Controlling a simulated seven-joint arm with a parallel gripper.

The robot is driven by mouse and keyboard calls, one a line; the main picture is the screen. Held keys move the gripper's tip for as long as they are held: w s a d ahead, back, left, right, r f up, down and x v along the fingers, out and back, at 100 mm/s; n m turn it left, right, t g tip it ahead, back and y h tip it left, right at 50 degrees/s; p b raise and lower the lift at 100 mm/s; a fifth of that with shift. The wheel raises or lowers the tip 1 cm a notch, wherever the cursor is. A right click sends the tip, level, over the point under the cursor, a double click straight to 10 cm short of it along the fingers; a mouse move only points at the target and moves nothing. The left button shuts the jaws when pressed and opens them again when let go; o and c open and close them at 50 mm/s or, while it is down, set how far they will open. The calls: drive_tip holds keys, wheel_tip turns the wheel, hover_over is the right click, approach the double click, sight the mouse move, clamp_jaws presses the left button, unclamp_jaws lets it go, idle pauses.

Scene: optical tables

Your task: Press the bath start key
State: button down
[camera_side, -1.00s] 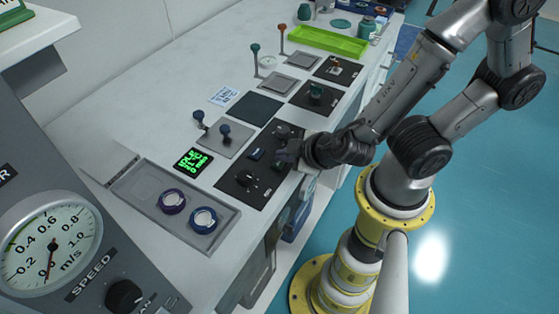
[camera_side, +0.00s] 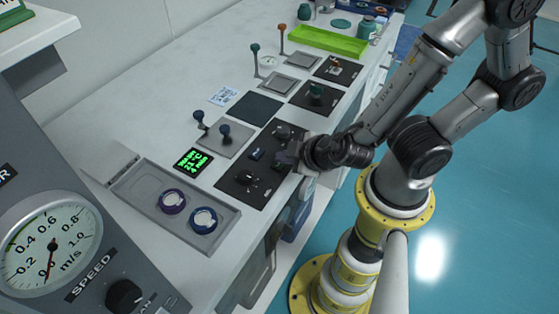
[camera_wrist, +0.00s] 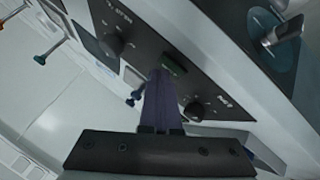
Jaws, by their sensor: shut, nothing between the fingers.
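A black control panel (camera_side: 238,194) lies on the bench front, with two dark knobs and a small dark blue part (camera_side: 257,154) on it. In the wrist view a small dark green rectangular key (camera_wrist: 173,64) sits on the panel between two knobs. I cannot read its label, so I cannot tell for sure that it is the bath start key. My gripper (camera_side: 283,158) is low over the panel's right side. In the wrist view its shut, empty fingers (camera_wrist: 160,74) end right beside the green key; I cannot tell whether they touch it.
Knobs flank the fingers in the wrist view, one at upper left (camera_wrist: 112,45) and one at lower right (camera_wrist: 194,111). A grey tray (camera_side: 150,181) holds two ring-shaped items.

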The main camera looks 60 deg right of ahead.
sight(284, 165)
drive_tip(key=shift+r, duration=0.75)
drive_tip(key=shift+r, duration=2.5)
drive_tip(key=shift+d, duration=0.1)
drive_tip(key=s+d+r+m+g+h, duration=0.2)
drive_tip(key=s+d+r+m+g, duration=0.1)
drive_tip(key=d+r+m, duration=0.7)
drive_tip(key=s+a+r+n+y, duration=0.2)
drive_tip(key=s+a+n+y, duration=0.2)
drive_tip(key=s+a, duration=0.1)
drive_tip(key=shift+s+r+n+y, duration=0.3)
drive_tip(key=shift+r+y, duration=0.1)
